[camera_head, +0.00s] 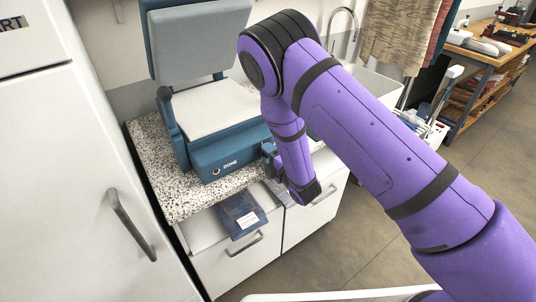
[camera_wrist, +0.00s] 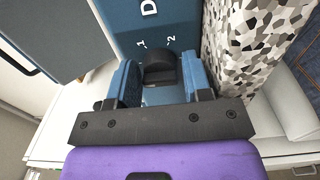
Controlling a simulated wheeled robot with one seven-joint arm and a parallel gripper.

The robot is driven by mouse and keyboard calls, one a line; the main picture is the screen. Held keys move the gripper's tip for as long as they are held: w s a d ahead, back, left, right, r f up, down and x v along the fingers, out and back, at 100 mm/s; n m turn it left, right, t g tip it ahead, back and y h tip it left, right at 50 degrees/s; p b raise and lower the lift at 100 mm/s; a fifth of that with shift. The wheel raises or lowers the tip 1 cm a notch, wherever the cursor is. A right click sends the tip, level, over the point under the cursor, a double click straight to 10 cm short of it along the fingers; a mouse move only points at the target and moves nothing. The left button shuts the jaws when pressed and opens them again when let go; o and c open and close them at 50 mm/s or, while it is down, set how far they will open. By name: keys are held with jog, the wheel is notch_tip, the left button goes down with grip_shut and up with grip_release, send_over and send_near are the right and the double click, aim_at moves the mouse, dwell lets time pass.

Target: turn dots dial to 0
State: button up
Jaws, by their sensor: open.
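The blue press machine (camera_head: 222,157) stands on the speckled counter, with lettering on its front. In the wrist view its blue panel (camera_wrist: 190,22) carries a large letter D and the marks 1 and 2. The dark dial (camera_wrist: 160,66) sits beside these marks. My gripper (camera_wrist: 163,80) is open, its two blue fingers either side of the dial; I cannot tell whether they touch it. The dial's pointer and a 0 mark are not readable. In the head view my gripper (camera_head: 268,158) is at the machine's right front end, and it and my arm hide the dial.
The speckled counter (camera_head: 160,150) surrounds the machine. Below its front edge, an open drawer (camera_head: 205,232) holds a dark blue packet (camera_head: 242,215). A white cabinet door (camera_head: 60,150) with a handle stands at the left. A sink (camera_head: 370,85) lies behind my arm.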

jog(key=v, duration=1)
jog(key=shift+s+d, duration=0.25)
jog(key=w+d+r+m+g+h, duration=0.1)
jog(key=w+d+r+m+h, duration=0.25)
jog(key=r+m, duration=0.4)
jog(key=w+d+r+m+g+h, duration=0.1)
jog(key=w+d+r+m+h, duration=0.25)
jog(key=r, duration=0.65)
jog(key=s+d+r+m+g, duration=0.25)
jog(key=d+r+m, duration=0.2)
jog(key=r, duration=0.25)
jog(key=s+d+r+m+g+h, duration=0.2)
jog(key=s+d+r+m, duration=0.2)
jog(key=s+d+r, duration=0.5)
jog(key=s+d+r+m+g, duration=0.1)
jog(key=s+r+m, duration=0.1)
jog(key=s, duration=0.8)
jog(key=s+d+r+m+g+h, duration=0.1)
jog(key=s+r+m+g, duration=0.1)
jog(key=s, duration=0.9)
jog(key=shift+d+r+m, duration=0.2)
jog(key=shift+r+m, duration=0.55)
jog(key=shift+r, duration=0.15)
jog(key=shift+s, duration=0.15)
